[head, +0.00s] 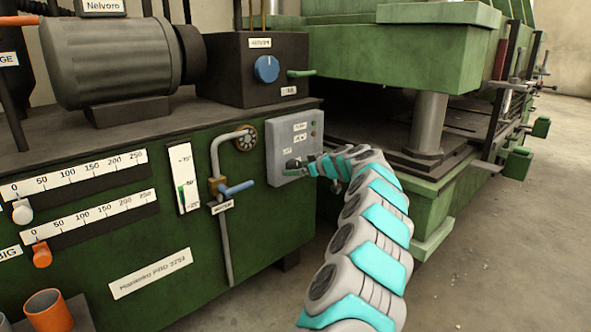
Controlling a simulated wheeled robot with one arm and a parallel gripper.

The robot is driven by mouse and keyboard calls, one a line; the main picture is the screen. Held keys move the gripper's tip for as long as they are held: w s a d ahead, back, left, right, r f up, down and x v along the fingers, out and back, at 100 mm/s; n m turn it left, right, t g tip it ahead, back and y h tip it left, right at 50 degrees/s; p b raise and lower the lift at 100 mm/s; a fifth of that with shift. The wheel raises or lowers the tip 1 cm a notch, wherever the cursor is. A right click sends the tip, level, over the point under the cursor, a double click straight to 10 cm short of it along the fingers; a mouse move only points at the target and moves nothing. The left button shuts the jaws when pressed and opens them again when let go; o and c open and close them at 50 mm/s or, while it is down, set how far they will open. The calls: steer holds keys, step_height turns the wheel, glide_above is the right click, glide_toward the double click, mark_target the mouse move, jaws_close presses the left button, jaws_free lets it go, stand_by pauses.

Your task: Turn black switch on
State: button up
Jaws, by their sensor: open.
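A grey control box (277,134) is mounted on the right end of the green machine cabinet. It has small white labels and small indicator lights on its front. My gripper (294,164) is at the lower part of this box, its tip close to the front face. The gripper is open. Dark shapes at its tip overlap the panel, and I cannot tell the black switch apart from the fingers there. The switch's position is not readable, and contact cannot be judged.
A bent grey pipe with a blue-handled valve (236,188) stands left of the box. A black box with a blue knob (266,69) sits above. A green press (400,45) rises behind my arm. Open floor (500,260) lies to the right.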

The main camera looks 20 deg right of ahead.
steer(key=shift+x, duration=0.8)
steer(key=c, duration=1.4)
